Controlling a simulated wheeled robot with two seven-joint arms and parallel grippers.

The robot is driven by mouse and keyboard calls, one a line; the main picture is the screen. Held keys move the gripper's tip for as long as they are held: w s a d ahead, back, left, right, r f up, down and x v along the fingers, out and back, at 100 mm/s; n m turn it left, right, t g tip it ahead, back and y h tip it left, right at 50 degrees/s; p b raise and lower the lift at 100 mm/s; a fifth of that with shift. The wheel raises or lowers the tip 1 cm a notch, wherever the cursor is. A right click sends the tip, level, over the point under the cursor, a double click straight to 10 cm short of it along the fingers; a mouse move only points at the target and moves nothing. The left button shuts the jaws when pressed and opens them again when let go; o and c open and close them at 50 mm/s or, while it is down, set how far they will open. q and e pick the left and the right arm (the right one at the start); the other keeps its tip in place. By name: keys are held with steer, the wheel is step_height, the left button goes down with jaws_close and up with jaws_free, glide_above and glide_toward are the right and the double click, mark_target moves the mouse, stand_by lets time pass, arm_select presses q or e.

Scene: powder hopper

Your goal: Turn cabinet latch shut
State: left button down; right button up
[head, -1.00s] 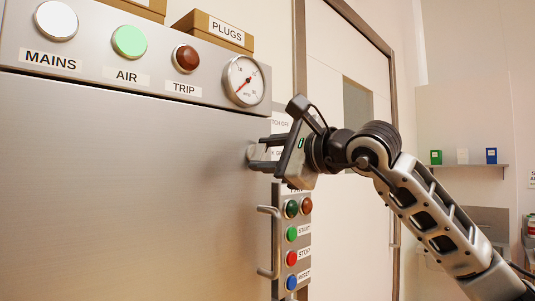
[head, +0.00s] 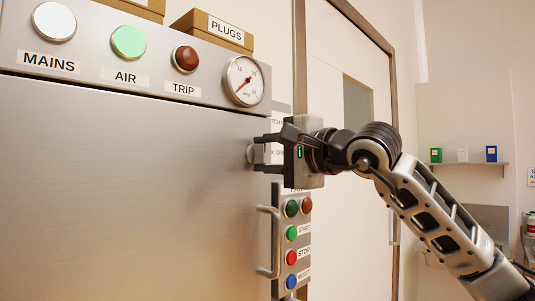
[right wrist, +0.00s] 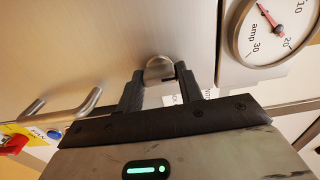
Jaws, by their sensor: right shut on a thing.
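The cabinet latch (head: 252,153) is a small silver metal piece at the right edge of the brushed-metal cabinet door (head: 120,190). My right gripper (head: 262,153) is shut on the latch, with one dark finger above it and one below it in the head view. In the right wrist view the rounded metal latch (right wrist: 159,68) sits between the two fingertips (right wrist: 158,82). The fingers hide part of the latch. My left gripper is not in view.
A gauge (head: 243,81) and the MAINS, AIR and TRIP lamps sit above the door. The cabinet handle (head: 268,243) and a button panel (head: 292,240) are below my gripper. A PLUGS box (head: 212,30) stands on top. A framed door is behind my arm.

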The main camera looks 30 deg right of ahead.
stand_by(0.3)
steer(key=o, duration=1)
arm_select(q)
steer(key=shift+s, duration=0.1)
arm_select(e)
steer(key=shift+s+d, duration=0.15)
steer(key=shift+s, duration=0.3)
arm_select(q)
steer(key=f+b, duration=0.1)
steer(key=b, duration=0.3)
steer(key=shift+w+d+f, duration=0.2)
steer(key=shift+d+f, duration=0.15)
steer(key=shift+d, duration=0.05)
arm_select(e)
steer(key=v, duration=1.5)
